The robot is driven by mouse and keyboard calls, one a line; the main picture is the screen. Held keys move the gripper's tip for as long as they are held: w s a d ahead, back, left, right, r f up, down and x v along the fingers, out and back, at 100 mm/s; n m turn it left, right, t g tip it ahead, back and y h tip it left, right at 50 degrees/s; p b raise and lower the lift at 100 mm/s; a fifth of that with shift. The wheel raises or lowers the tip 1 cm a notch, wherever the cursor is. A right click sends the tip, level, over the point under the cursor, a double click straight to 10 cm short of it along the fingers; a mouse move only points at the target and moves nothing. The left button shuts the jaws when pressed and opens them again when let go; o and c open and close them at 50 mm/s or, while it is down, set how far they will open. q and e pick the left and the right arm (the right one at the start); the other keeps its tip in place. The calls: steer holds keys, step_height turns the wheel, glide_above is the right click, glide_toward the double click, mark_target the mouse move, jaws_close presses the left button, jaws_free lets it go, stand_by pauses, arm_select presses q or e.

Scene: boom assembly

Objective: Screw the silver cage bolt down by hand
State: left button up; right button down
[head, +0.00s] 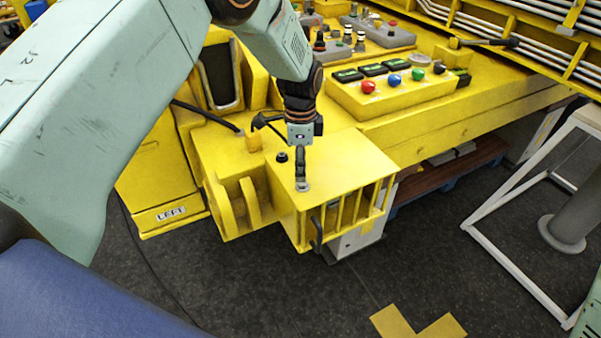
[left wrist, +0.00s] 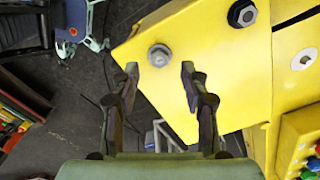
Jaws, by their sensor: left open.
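The silver cage bolt (head: 302,187) sits on the flat top of the yellow cage (head: 345,165), near its front left part. In the left wrist view the bolt (left wrist: 159,55) shows as a silver hex head on a round washer. My left gripper (head: 301,178) points down right above the bolt in the head view. In the left wrist view its two fingers (left wrist: 160,72) are apart with nothing between them, and the bolt head shows just beyond the tips, roughly centred. How high the tips are above it is hard to tell. My right gripper is not in view.
A dark bolt (head: 282,157) stands on the cage top behind the silver one. A yellow control box (head: 400,90) with coloured buttons lies behind. A white frame table (head: 500,250) stands at the right. Dark floor in front is mostly clear, with a yellow floor mark (head: 418,325).

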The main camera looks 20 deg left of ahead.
arm_select(q)
step_height(320, 180, up, 8)
steer(key=shift+r, duration=0.15)
stand_by(0.5)
